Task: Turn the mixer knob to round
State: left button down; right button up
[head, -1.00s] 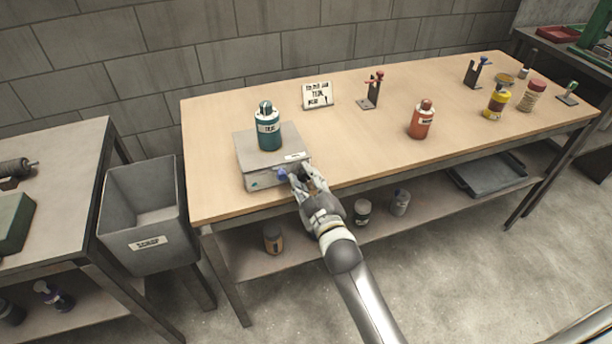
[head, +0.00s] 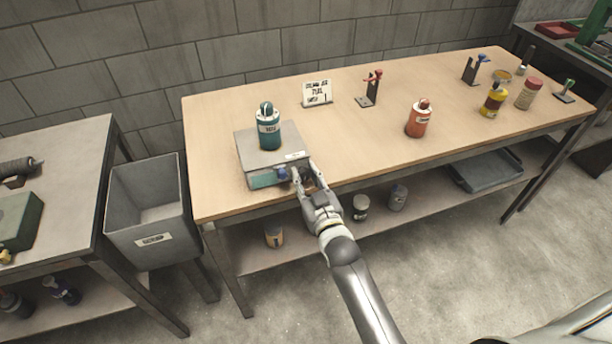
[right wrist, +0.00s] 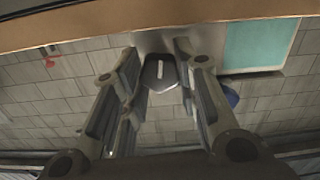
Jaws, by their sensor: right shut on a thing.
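The mixer (head: 250,151) is a low grey box near the front left of the wooden bench, with a teal bottle (head: 268,132) standing upright on it. Its front has a teal panel (head: 263,180) and a blue knob (head: 283,173). In the right wrist view, the dark mixer knob (right wrist: 161,73) with a white mark sits between my fingers; the teal panel (right wrist: 255,45) and blue knob (right wrist: 231,97) are at right. My right gripper (head: 304,178) is at the mixer's front right, shut on the dark knob, which it mostly hides in the head view. My left gripper is out of view.
A lettered card (head: 317,92), a red-topped stand (head: 369,88) and a red bottle (head: 418,119) stand on the wooden bench (head: 350,140). More bottles are at the right end. A grey bin (head: 146,225) stands left of the bench. Cans sit on the lower shelf.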

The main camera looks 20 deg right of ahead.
jog(key=shift+f, duration=0.1)
dwell(0.3)
jog(key=o, duration=1)
jog(key=s, duration=1.2)
jog(key=shift+d, duration=0.2)
